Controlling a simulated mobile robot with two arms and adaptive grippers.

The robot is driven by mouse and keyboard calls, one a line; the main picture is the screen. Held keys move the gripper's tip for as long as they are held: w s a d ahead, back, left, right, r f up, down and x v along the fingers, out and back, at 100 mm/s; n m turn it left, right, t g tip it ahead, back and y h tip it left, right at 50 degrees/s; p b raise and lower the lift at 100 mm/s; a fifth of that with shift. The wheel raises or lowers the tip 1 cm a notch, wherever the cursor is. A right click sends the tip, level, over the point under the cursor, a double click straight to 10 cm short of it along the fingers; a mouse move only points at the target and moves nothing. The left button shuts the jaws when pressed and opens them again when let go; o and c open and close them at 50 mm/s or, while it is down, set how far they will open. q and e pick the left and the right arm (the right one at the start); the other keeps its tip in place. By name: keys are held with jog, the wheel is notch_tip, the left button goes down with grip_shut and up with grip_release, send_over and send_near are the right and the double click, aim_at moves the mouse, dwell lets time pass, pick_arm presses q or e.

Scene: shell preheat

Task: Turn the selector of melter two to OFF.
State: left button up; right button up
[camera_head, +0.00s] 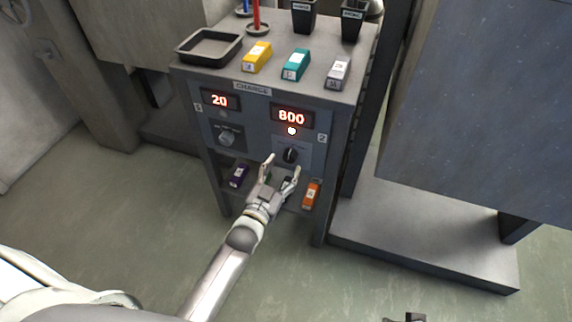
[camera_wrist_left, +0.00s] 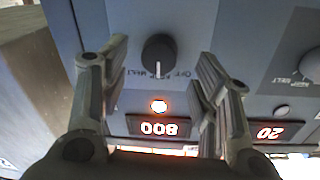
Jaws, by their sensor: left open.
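The selector of melter two is a black knob (camera_head: 290,155) on the right half of the cabinet's front panel. Above it a lamp (camera_head: 292,131) glows and a red display (camera_head: 292,117) reads 800. In the left wrist view the knob (camera_wrist_left: 159,54) has a pale pointer line and the words OFF and MELT beside it; the picture there is upside down. My left gripper (camera_head: 282,170) is open and empty just in front of the knob, its fingers to either side and apart from it. My right gripper is not clearly visible.
Melter one's grey knob (camera_head: 226,137) and display (camera_head: 220,99) reading 20 are to the left. A purple block (camera_head: 238,176) and an orange block (camera_head: 311,194) sit on the shelf below. A tray (camera_head: 209,48) and coloured blocks stand on top. A large grey box (camera_head: 480,95) stands right.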

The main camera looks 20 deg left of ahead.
aim_at(289, 160)
pick_arm(q)
jog(key=shift+w+d, duration=0.15)
jog(key=shift+w, duration=1.45)
pick_arm(e)
jog(key=shift+v, duration=1.1)
jog(key=shift+w, duration=0.15)
pick_arm(q)
jog(key=c, duration=1)
jog(key=shift+c, duration=0.2)
jog(key=n+p, duration=0.1)
jog(key=n, duration=0.5)
jog(key=shift+d+n+p, duration=0.1)
jog(key=shift+n+p, duration=0.2)
jog(key=shift+n, duration=0.1)
jog(key=shift+f+n+t, duration=0.1)
jog(key=shift+n+t, duration=0.2)
jog(key=shift+n, duration=0.8)
pick_arm(e)
notch_tip(289, 160, down, 7)
jog(key=shift+f, duration=0.15)
pick_arm(q)
jog(key=o, duration=1)
